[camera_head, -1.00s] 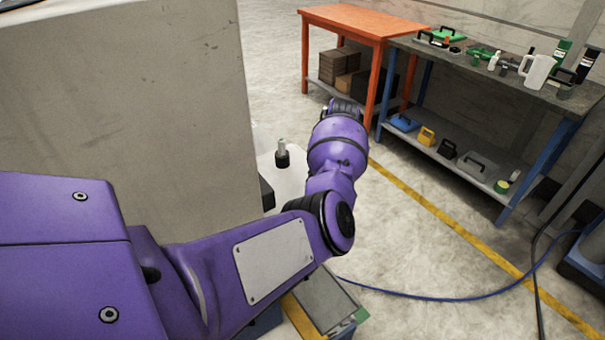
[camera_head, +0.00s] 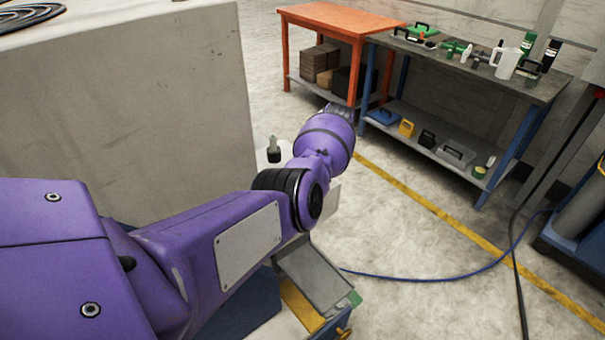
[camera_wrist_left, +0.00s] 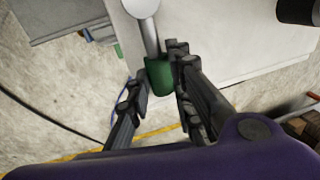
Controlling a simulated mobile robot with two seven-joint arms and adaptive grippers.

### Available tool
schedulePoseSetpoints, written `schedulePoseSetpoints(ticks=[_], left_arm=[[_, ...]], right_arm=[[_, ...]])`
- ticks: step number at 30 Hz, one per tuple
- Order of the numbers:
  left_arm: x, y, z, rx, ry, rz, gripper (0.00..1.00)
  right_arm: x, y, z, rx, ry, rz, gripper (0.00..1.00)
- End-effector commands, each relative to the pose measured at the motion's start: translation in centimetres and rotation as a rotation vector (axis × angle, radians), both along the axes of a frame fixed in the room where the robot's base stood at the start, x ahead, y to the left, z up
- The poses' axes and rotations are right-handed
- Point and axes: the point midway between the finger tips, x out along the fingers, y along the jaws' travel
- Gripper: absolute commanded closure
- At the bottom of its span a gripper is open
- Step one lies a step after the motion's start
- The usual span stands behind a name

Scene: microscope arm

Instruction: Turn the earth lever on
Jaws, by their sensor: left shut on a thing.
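The lever shows in the left wrist view as a pale metal rod (camera_wrist_left: 151,38) with a green grip (camera_wrist_left: 159,75) at its end. My left gripper (camera_wrist_left: 157,86) has its two dark fingers on either side of the green grip and is shut on it. In the head view my purple left arm reaches across to the far side of the grey block, and its wrist (camera_head: 325,140) hides the fingers and the lever. My right gripper is in neither view.
A large grey block (camera_head: 130,110) stands at the left. A small post with a black base (camera_head: 274,154) stands beside my wrist. An orange table (camera_head: 340,20) and a workbench with bottles (camera_head: 440,60) are behind. A blue cable (camera_head: 430,279) crosses the open floor.

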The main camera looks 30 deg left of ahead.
Motion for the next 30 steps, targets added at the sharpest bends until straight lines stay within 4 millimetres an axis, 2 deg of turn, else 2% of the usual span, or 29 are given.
schedulePoseSetpoints(ticks=[9, 10, 14, 24, 30], left_arm=[[0.0, -0.2, -0.1, -0.003, 0.001, -0.004, 1.0], [0.0, -0.2, -0.1, -0.003, 0.001, -0.004, 0.76], [0.0, -0.2, -0.1, -0.002, 0.0, -0.003, 0.61], [0.1, -0.1, 0.2, 0.0, -0.004, -0.003, 0.61], [0.0, -0.5, 2.3, 0.001, -0.006, -0.002, 0.61]], right_arm=[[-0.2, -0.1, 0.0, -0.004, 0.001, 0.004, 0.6], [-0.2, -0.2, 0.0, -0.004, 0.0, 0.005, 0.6], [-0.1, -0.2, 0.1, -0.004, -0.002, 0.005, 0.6], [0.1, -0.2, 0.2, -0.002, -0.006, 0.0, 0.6], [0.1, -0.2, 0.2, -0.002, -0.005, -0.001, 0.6]])
